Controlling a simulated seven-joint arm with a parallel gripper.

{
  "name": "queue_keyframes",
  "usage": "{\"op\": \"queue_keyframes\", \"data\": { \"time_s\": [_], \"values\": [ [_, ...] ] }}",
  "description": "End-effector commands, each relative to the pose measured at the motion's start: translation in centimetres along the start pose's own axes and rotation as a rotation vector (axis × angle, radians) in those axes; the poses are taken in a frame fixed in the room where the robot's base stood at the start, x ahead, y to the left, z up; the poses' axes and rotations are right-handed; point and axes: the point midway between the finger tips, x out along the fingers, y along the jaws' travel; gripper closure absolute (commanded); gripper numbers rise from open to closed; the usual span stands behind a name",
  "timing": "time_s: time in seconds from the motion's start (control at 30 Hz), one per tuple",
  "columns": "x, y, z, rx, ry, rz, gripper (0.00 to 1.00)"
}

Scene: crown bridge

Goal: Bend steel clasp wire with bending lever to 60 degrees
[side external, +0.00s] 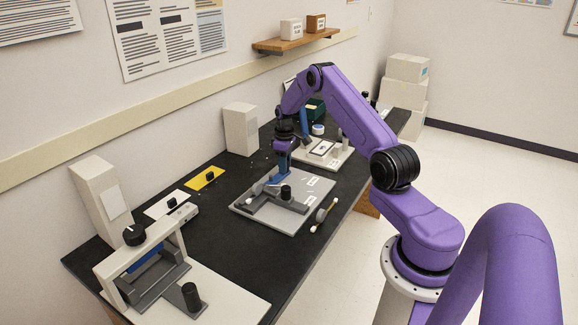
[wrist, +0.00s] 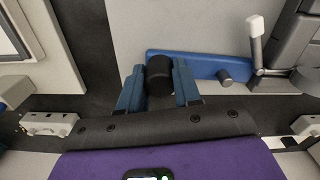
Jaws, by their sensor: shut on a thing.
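The bending jig stands on a light grey base plate (side external: 246,206) on the bench. In the wrist view, the bending lever (wrist: 205,63) is a flat blue bar with a black knob (wrist: 160,72) at its left end and a small grey pin near its right. My gripper (wrist: 159,80) has one blue finger on each side of the knob and is shut on it. In the side view, my gripper (side external: 283,170) points down over the back of the jig and hides part of the lever. I cannot make out the steel clasp wire in either view.
A white-framed device with a black knob (side external: 134,234) stands at the front left. A white-tipped upright handle (wrist: 256,35) rises beside the lever. Another light-coloured fixture (side external: 322,152) stands behind the jig.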

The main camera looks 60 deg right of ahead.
Motion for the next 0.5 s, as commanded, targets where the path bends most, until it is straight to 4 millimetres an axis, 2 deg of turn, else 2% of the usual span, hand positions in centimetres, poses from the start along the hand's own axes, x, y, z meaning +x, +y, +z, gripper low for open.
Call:
{"op": "queue_keyframes", "data": {
  "time_s": [0.5],
  "values": [
    [-0.01,0.13,-0.68,-0.056,0.002,0.001,1.00]
  ]
}}
